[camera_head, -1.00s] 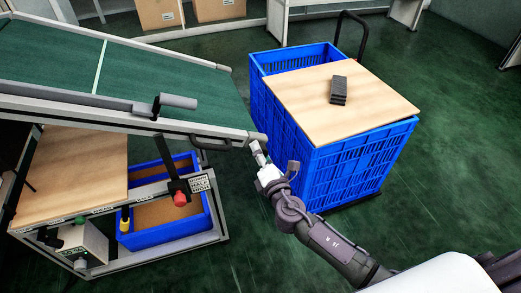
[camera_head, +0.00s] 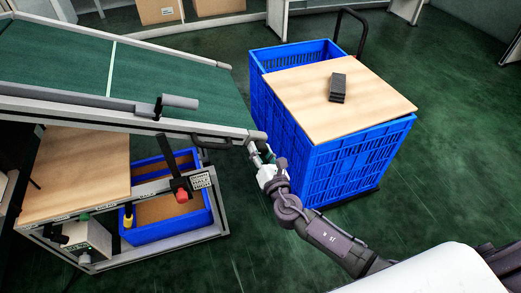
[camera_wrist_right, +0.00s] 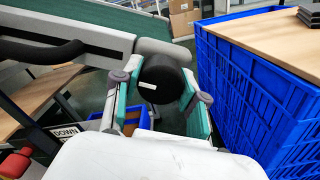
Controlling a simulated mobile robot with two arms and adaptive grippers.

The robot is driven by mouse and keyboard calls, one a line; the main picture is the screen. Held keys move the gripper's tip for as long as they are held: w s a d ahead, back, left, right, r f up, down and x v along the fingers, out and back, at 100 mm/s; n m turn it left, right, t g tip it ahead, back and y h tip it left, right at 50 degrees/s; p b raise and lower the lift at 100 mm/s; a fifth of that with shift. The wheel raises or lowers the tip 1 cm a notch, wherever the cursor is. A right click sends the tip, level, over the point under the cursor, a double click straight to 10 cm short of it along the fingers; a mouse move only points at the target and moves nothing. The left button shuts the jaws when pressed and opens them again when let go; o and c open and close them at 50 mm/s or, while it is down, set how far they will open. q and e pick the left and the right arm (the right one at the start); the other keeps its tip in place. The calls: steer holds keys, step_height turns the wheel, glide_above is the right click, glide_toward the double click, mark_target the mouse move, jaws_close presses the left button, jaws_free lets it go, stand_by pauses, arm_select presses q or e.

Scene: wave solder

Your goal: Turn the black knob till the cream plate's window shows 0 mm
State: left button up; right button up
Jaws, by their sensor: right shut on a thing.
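The black knob (camera_wrist_right: 160,78) is round, has a short white mark on its face, and shows large in the right wrist view. My right gripper (camera_wrist_right: 156,92) has its two teal fingers on either side of the knob and is shut on it. In the head view my right gripper (camera_head: 262,153) is at the lower right end of the sloping green conveyor (camera_head: 150,70). There the knob is hard to tell apart from the fingers. I cannot make out the cream plate or its window in either view. My left gripper is not in view.
A blue crate (camera_head: 345,165) with a wooden board (camera_head: 375,95) and dark blocks (camera_head: 338,88) stands close to the right of my gripper. Green floor is free at the right.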

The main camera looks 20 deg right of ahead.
steer(key=shift+f, duration=0.1)
steer(key=o, duration=1.2)
steer(key=shift+c, duration=0.2)
steer(key=shift+s, duration=0.15)
steer(key=s, duration=1.1)
steer(key=shift+s+d, duration=0.2)
steer(key=shift+s, duration=0.2)
